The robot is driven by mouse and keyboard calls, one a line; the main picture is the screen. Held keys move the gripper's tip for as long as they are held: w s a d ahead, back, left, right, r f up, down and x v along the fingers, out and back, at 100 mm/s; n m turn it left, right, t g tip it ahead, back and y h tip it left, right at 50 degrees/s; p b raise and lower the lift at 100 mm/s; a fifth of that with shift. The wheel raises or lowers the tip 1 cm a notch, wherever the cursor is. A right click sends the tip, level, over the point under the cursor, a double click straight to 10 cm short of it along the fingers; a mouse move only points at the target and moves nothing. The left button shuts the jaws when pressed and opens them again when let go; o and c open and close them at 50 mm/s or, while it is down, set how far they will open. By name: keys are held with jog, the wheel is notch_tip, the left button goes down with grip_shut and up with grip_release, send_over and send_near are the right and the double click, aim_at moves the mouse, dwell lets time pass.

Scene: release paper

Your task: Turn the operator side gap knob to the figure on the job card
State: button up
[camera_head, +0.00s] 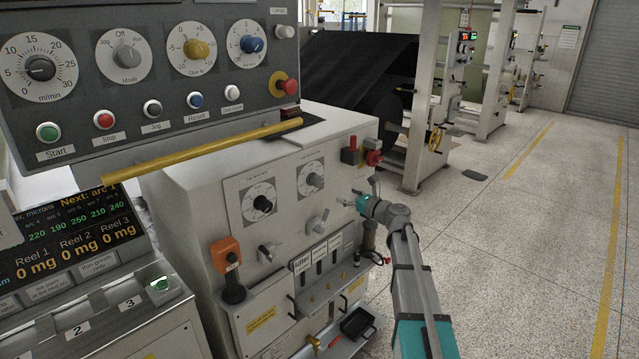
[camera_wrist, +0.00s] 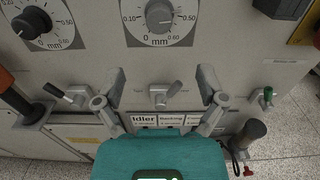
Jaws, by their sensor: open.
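Two gap dials are on the machine's grey front. The left one has a black knob (camera_head: 262,203), also in the wrist view (camera_wrist: 32,22). The right one has a grey knob (camera_head: 316,181), also in the wrist view (camera_wrist: 159,15). Their mm scales show in the wrist view, cut off at the top. The labels above them are too small to read, so I cannot tell which is operator side. My gripper (camera_wrist: 162,82) is open and empty, below the grey knob, its fingers either side of a lever. I cannot identify a job card.
The lever (camera_wrist: 165,95) and a second lever (camera_wrist: 65,95) stick out below the dials. An orange box (camera_head: 225,254) hangs at left, a red button (camera_head: 373,158) at right. A yellow rail (camera_head: 205,148) crosses above. A display (camera_head: 75,235) shows reel figures.

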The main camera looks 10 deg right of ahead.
aim_at(320, 183)
jog(key=x, duration=1.3)
jog(key=shift+w+a, duration=0.1)
jog(key=shift+w, duration=0.05)
